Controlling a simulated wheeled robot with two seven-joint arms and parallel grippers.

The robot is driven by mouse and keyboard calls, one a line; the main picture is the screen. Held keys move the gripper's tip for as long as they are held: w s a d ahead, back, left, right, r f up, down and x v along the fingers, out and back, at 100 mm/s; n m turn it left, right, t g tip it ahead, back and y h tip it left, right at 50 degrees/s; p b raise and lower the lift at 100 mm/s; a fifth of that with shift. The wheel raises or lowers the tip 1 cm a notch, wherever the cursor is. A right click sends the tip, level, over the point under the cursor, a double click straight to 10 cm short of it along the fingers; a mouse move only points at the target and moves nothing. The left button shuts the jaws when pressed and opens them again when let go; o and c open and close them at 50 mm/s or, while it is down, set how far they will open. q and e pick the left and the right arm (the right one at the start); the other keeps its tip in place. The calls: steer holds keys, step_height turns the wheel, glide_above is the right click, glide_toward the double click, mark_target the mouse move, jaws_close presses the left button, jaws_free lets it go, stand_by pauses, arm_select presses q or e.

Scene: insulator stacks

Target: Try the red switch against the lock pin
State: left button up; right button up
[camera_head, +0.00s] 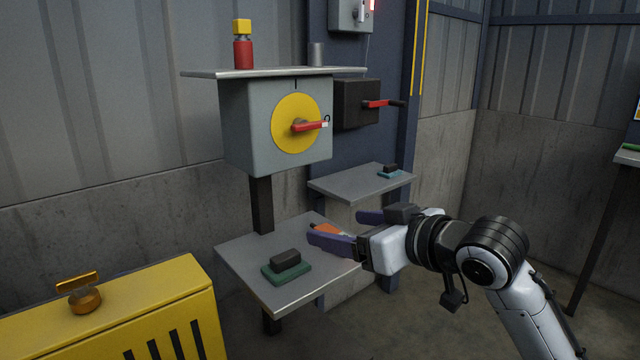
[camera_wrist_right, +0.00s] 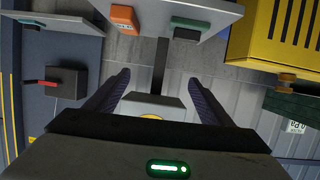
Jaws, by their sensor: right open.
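The red switch (camera_head: 309,126) is a red lever on a yellow disc (camera_head: 284,116) on the front of a grey box (camera_head: 245,125). It lies roughly level, its tip pointing right. A small dark loop (camera_head: 327,118) sits by the tip; I cannot tell whether it is the lock pin or touches the lever. My right gripper (camera_head: 345,228) is open and empty, below and right of the box, over the lower shelf. Its two purple fingers stand apart in the wrist view (camera_wrist_right: 157,93). There my gripper body hides most of the box. My left gripper is not in view.
A black box (camera_head: 355,105) with another red lever (camera_head: 376,104) is right of the grey box. A grey shelf (camera_head: 287,296) below holds a green pad with a black block (camera_head: 286,260) and an orange block (camera_wrist_right: 124,17). A yellow cabinet (camera_head: 150,300) stands left.

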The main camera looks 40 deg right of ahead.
mark_target(313, 123)
step_height(313, 123, up, 16)
steer(key=s+d+f+t, duration=0.1)
steer(key=s+t, duration=0.1)
steer(key=t, duration=0.2)
steer(key=shift+y, duration=0.5)
steer(key=w, duration=1)
steer(key=shift+w+a+r+p, duration=0.1)
steer(key=shift+a+r+p, duration=0.15)
steer(key=shift+a+p, duration=0.1)
steer(key=c, duration=1)
steer(key=shift+n, duration=0.4)
steer(key=shift+c, duration=0.2)
steer(key=shift+n+p, duration=0.55)
steer(key=shift+n, duration=0.05)
steer(key=o, duration=1)
steer(key=shift+o, duration=0.2)
